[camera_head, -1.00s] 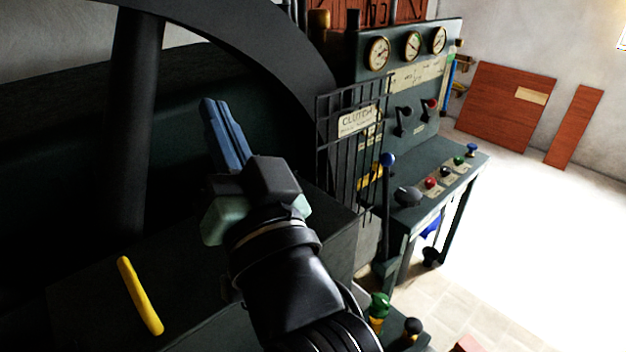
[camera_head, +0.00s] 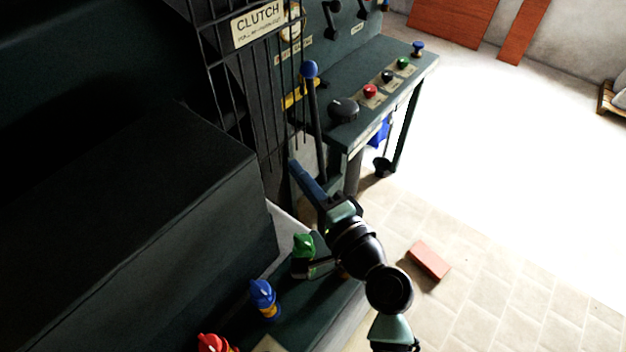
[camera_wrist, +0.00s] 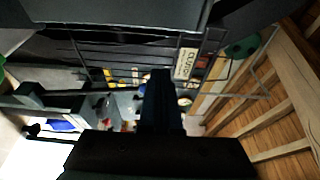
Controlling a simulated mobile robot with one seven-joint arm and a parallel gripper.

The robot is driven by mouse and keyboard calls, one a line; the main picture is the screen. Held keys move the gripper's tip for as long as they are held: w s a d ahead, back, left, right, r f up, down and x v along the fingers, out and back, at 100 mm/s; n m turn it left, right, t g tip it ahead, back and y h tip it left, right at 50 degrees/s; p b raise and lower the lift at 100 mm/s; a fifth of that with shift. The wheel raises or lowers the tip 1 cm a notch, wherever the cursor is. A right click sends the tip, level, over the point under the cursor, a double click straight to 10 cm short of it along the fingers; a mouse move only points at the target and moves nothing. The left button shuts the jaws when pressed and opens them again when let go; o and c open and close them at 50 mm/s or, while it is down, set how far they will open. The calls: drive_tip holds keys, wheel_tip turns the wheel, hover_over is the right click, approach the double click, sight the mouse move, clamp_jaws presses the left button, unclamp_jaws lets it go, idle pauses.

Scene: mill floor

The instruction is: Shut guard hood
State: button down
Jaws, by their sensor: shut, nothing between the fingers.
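No part in view is clearly marked as the guard hood. A large dark box-shaped housing (camera_head: 130,210) fills the left of the head view; I cannot tell whether it is the hood. A black barred guard (camera_head: 228,85) with a CLUTCH sign (camera_head: 258,22) hangs beside it, and the sign also shows in the wrist view (camera_wrist: 185,64). My gripper (camera_head: 297,168) has its blue fingers shut and empty. It points up and left, below the barred guard and right of the housing. In the wrist view its fingers (camera_wrist: 160,95) point toward the bars; contact is not visible.
A blue-knobbed lever (camera_head: 312,95) stands by a console table (camera_head: 390,75) with coloured buttons. Green (camera_head: 303,245), blue (camera_head: 263,292) and red (camera_head: 215,343) capped fittings stand on a low ledge. A red brick (camera_head: 430,260) lies on the floor. Open floor is at right.

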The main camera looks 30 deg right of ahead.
drive_tip(key=a, duration=0.1)
drive_tip(key=w+a+p, duration=0.2)
drive_tip(key=a, duration=0.1)
drive_tip(key=shift+w, duration=0.25)
drive_tip(key=shift+s, duration=0.1)
idle(0.3)
